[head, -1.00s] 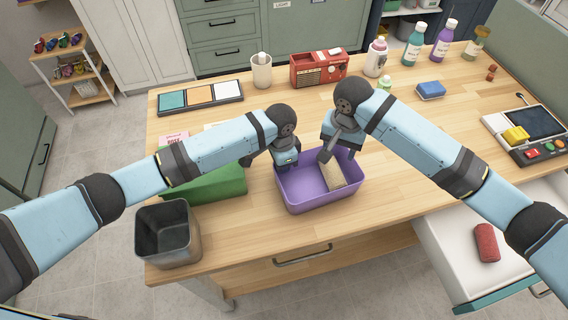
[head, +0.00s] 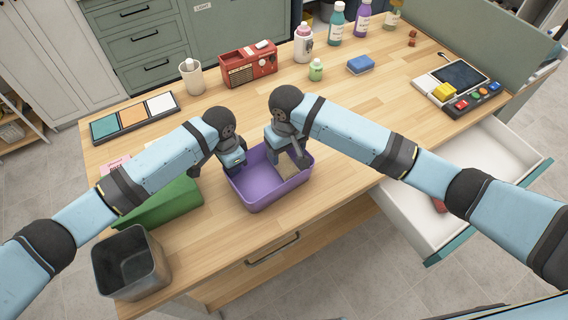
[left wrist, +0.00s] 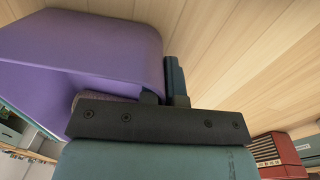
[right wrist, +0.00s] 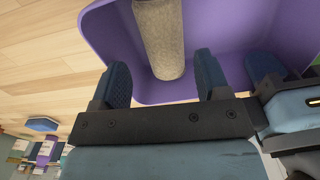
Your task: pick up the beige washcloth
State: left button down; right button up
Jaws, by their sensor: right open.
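The beige washcloth (head: 288,167) lies rolled in the purple bin (head: 262,205), at its right side in the head view. In the right wrist view the washcloth (right wrist: 160,38) extends between the open fingers of my right gripper (right wrist: 162,75). My right gripper (head: 287,157) reaches down over the bin and partly hides the cloth. I cannot tell whether its fingers touch the cloth. My left gripper (head: 238,168) is at the bin's left wall. In the left wrist view its fingers (left wrist: 165,88) sit close together on either side of that purple wall.
A green bin (head: 165,203) and a dark metal bin (head: 130,262) stand left of the purple bin. A red radio (head: 248,66), a white cup (head: 191,77) and bottles stand behind. An open drawer (head: 440,190) juts out at front right.

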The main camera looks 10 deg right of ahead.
aim_at(284, 160)
jog(key=shift+w+a+f, duration=0.1)
jog(key=shift+a+f, duration=0.05)
jog(key=shift+f, duration=1.4)
jog(key=shift+w+a+f, duration=0.1)
jog(key=shift+a+f, duration=0.05)
jog(key=shift+f, duration=1.35)
jog(key=c, duration=0.7)
